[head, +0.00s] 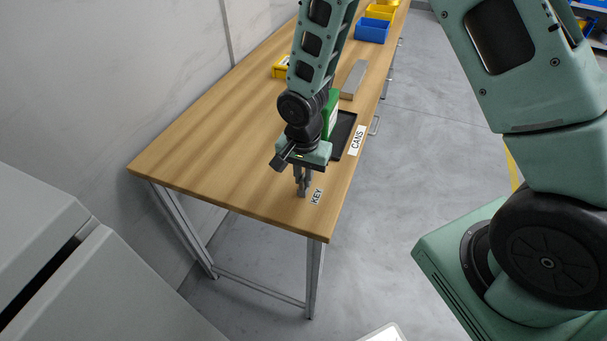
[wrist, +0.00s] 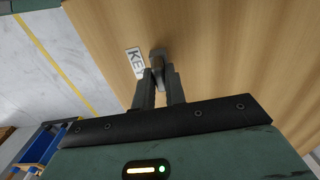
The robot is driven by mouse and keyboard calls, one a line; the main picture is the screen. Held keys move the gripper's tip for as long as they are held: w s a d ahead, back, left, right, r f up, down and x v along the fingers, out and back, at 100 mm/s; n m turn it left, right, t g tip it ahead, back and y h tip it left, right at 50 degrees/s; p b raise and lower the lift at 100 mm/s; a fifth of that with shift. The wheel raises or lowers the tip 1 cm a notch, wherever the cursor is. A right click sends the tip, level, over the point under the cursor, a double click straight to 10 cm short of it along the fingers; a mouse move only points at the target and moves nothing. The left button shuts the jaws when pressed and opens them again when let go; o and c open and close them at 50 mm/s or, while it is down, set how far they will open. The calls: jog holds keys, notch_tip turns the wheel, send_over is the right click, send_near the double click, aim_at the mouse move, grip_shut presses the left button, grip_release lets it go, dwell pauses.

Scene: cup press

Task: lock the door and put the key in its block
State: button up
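My gripper (head: 302,186) points down at the near end of the wooden table, just beside the KEY label (head: 317,196). In the wrist view its two fingers (wrist: 160,82) stand close together with a narrow gap. A small dark grey piece (wrist: 157,54) shows at the fingertips, beside the KEY label (wrist: 135,62). I cannot tell whether this piece is the key, its block or both, nor whether the fingers grip it. No lock or keyhole is clearly visible.
A black tray (head: 347,127) by the CANS label (head: 357,140), a green box (head: 331,107) and a grey bar (head: 354,79) lie farther along the table (head: 200,160). Yellow (head: 281,68) and blue (head: 372,31) bins stand beyond. A light grey cabinet (head: 110,290) is at lower left.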

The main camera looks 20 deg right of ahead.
aim_at(303, 177)
jog(key=o, duration=0.4)
jog(key=shift+r, duration=0.2)
notch_tip(303, 177, up, 17)
jog(key=shift+r+b, duration=0.1)
jog(key=shift+b, duration=0.65)
jog(key=s+a+n, duration=0.2)
jog(key=s+n, duration=0.3)
jog(key=s, duration=0.2)
jog(key=s+a+r+n, duration=0.1)
jog(key=s+a+n, duration=0.1)
jog(key=s+n, duration=0.4)
jog(key=s+a+r+n, duration=0.1)
jog(key=s+a+n, duration=0.1)
jog(key=s+n, duration=0.3)
jog(key=shift+s+a+n+y, duration=0.1)
jog(key=shift+s+n+y, duration=0.1)
jog(key=shift+s, duration=0.6)
jog(key=shift+s+a+n+y, duration=0.1)
jog(key=shift+s+n, duration=0.1)
jog(key=shift+s, duration=0.6)
